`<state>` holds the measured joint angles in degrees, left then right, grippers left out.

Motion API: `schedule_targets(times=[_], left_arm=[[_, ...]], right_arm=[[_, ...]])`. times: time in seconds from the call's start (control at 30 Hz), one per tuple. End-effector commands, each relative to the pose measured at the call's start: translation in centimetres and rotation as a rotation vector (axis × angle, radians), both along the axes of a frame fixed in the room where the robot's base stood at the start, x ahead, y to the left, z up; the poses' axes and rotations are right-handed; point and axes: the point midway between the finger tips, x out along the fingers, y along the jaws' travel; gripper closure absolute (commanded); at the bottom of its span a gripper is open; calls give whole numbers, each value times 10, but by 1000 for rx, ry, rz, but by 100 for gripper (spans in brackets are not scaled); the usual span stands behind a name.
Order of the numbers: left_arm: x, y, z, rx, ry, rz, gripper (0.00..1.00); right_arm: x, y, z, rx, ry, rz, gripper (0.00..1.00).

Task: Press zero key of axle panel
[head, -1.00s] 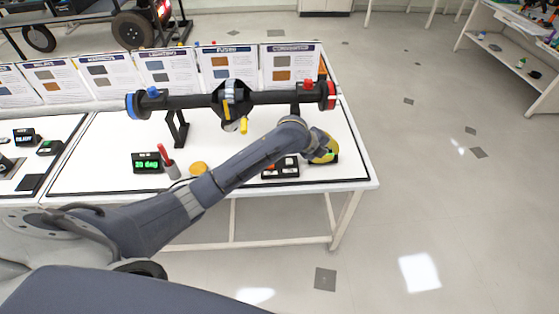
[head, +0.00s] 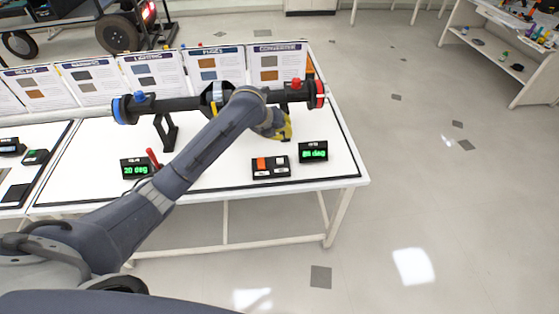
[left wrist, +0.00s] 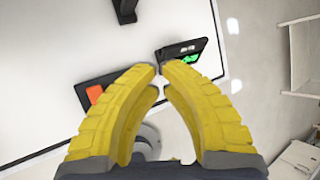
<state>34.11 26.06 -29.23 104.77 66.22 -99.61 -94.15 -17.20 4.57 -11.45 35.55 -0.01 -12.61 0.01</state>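The axle panel (head: 271,173) is a black box on the white table, with an orange key (head: 263,163) on its left and a dark key (head: 282,161) on its right. Key labels are too small to read. The orange key also shows in the left wrist view (left wrist: 95,94); the left yellow finger hides part of the panel there. A green-lit display (head: 313,152) stands right of the panel, its "deg" reading small. My left gripper (head: 288,129) is above and behind the panel, apart from it, empty, its fingertips (left wrist: 160,66) almost together. My right gripper is not in view.
A black axle (head: 180,104) with blue and red ends stands on supports behind the gripper. Information boards (head: 214,66) line the back. A second display (head: 136,168) reads "20 deg" beside a red-handled tool (head: 153,158). The table's right front corner is clear.

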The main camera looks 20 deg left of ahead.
Motion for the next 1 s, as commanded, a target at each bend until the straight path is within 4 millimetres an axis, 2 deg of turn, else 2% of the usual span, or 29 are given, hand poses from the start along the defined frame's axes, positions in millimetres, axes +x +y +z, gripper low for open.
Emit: schedule_targets(times=[0.27, 0.7, 1.0], left_arm=[[0, 0, -12, -1, 1, 1, 100], [-1, -1, -61, -4, 2, 3, 100], [0, 0, -83, 0, 2, 2, 100]], right_arm=[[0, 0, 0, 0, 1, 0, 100], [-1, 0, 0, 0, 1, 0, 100], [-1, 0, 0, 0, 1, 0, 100]])
